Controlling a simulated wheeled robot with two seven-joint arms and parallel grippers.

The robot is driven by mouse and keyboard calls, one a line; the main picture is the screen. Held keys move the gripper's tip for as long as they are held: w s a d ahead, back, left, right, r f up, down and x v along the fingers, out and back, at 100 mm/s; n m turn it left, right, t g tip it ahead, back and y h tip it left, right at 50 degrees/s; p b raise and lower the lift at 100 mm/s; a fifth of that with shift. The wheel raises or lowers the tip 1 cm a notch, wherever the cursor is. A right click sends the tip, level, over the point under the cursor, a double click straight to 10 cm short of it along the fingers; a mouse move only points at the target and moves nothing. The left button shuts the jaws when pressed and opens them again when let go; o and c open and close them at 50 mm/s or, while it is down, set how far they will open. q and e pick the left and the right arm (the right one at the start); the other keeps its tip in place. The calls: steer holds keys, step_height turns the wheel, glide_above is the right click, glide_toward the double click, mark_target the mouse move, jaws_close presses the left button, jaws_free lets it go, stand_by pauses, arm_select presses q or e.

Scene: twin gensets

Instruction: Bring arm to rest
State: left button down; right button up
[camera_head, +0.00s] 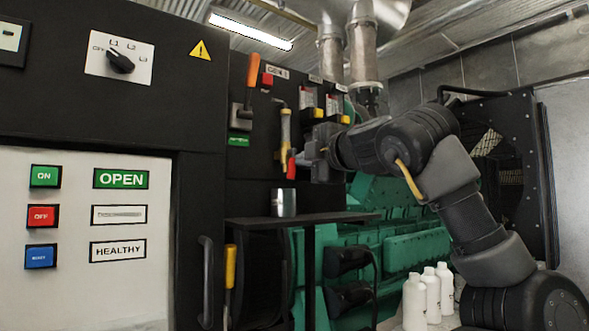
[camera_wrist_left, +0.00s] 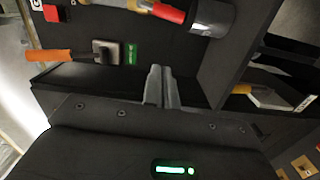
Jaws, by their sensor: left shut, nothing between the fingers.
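My left gripper (camera_head: 303,162) is in front of the black panel in the head view, on an arm that comes in from the lower right. Its fingers are small and dark there. In the left wrist view its two grey fingers (camera_wrist_left: 162,80) lie together, with nothing between them. In that view a black panel fills the background beyond the fingertips. I see no object held. My right gripper is not in view.
An orange lever (camera_head: 253,70) is on the panel. White bottles (camera_head: 414,300) stand beside the green engine (camera_head: 415,245).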

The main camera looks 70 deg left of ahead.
arm_select(q)
steer(key=shift+d, duration=0.1)
stand_by(0.4)
steer(key=shift+s, duration=0.1)
